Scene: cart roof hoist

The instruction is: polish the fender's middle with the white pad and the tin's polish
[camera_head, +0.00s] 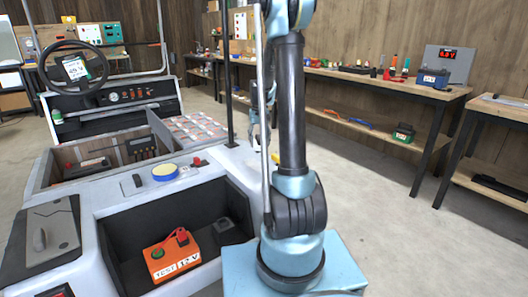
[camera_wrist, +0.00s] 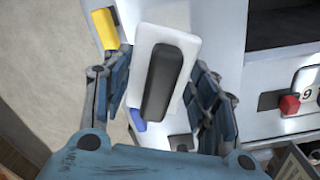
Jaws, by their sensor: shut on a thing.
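My gripper (camera_wrist: 160,88) is shut on the white pad (camera_wrist: 144,42), with its fingers on either side of the pad's black grip (camera_wrist: 163,80). In the head view my gripper (camera_head: 259,134) hangs low over the cart's right side, partly hidden by my arm; the pad cannot be made out there. A round tin (camera_head: 165,171) with a blue rim and yellow contents stands open on the cart's white top, left of my gripper. The white bodywork (camera_wrist: 207,28) lies below the pad in the wrist view; I cannot tell which part is the fender's middle.
A yellow block (camera_wrist: 104,28) and a partly hidden blue piece (camera_wrist: 138,119) lie near the pad. An orange box (camera_head: 172,258) sits in the cart's open bay. A thin dark post (camera_head: 228,75) stands left of my arm. Workbenches (camera_head: 350,75) line the wall; the floor between is clear.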

